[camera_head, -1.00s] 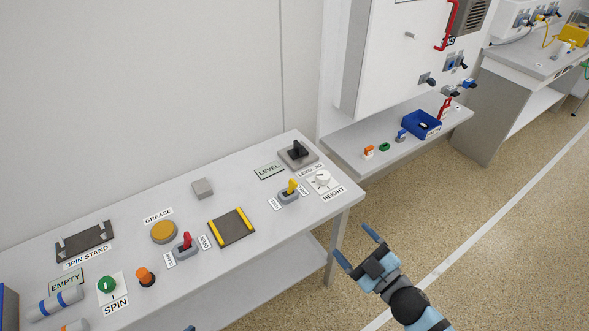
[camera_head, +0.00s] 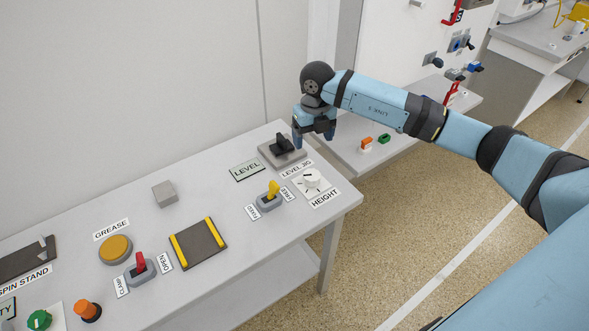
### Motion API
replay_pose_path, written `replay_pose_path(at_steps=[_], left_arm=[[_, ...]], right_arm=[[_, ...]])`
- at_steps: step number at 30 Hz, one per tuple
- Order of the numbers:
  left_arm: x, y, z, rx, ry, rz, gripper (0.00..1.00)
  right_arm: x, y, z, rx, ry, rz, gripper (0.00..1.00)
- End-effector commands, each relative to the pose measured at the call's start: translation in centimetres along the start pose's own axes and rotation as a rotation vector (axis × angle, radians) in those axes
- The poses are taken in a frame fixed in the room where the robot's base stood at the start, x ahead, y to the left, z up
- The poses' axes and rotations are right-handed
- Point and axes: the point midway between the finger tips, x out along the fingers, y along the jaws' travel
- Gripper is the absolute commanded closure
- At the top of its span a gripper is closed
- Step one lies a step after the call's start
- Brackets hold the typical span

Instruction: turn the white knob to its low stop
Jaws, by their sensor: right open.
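The white knob (camera_head: 312,178) sits on a pale plate marked HEIGHT (camera_head: 324,198) at the right end of the grey table. My right gripper (camera_head: 312,139) points down, above and behind the knob in the picture, beside the black-handled LEVEL JIG switch (camera_head: 283,144). It is open and nothing shows between its fingers. It appears apart from the knob; its exact height is hard to tell. My left gripper is out of view.
A yellow toggle (camera_head: 272,190) on a grey base stands just left of the knob. The LEVEL display (camera_head: 247,169), a yellow-edged dark pad (camera_head: 198,240) and a red toggle (camera_head: 140,264) lie further left. A side bench (camera_head: 350,140) stands behind my right arm.

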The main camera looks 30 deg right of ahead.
Motion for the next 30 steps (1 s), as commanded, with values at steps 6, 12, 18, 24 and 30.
replay_pose_path(at_steps=[6, 12, 18, 24, 30], left_arm=[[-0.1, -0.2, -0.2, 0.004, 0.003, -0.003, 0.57], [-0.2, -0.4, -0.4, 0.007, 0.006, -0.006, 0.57], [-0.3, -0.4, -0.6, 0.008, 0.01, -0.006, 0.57], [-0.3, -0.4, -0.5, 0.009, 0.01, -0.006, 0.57], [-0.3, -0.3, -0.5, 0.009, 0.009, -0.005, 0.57]], right_arm=[[1.9, -0.4, 0.1, 0.006, 0.001, -0.019, 0.21], [6.1, -0.4, 0.0, 0.006, 0.003, -0.016, 0.21], [10.2, -0.4, 0.1, 0.006, 0.001, -0.014, 0.21], [12.8, -0.5, 0.1, 0.006, 0.0, -0.014, 0.21], [13.6, -0.5, 0.1, 0.004, -0.003, -0.014, 0.21]])
